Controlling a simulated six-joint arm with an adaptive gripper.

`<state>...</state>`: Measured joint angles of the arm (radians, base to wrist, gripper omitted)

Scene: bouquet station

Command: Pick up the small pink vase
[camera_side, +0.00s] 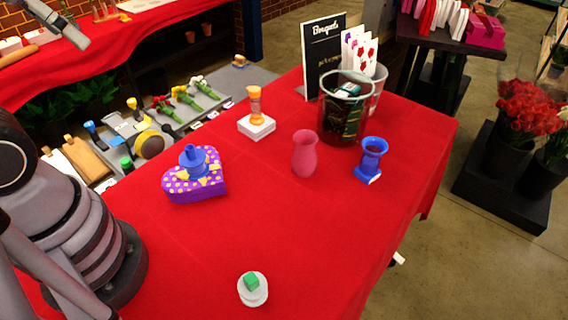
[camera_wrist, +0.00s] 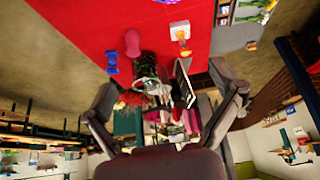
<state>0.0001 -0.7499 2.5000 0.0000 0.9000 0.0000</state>
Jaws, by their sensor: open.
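The small pink vase (camera_side: 305,155) stands upright on the red table, right of centre in the side view. It also shows in the wrist view as a pink shape (camera_wrist: 132,43) at upper left. My gripper (camera_wrist: 165,85) shows in the wrist view with its two fingers spread wide and nothing held between them. The pink vase is beyond the fingers, apart from them. In the side view, a grey part at the top left corner may be mine, but the fingers do not show clearly there.
A dark blue vase (camera_side: 373,155) and a glass bucket (camera_side: 343,112) stand right of the pink vase. An orange vase (camera_side: 254,103) stands on a white block (camera_side: 257,127); another blue vase (camera_side: 193,162) stands on a purple heart box (camera_side: 196,191). The front table is mostly clear.

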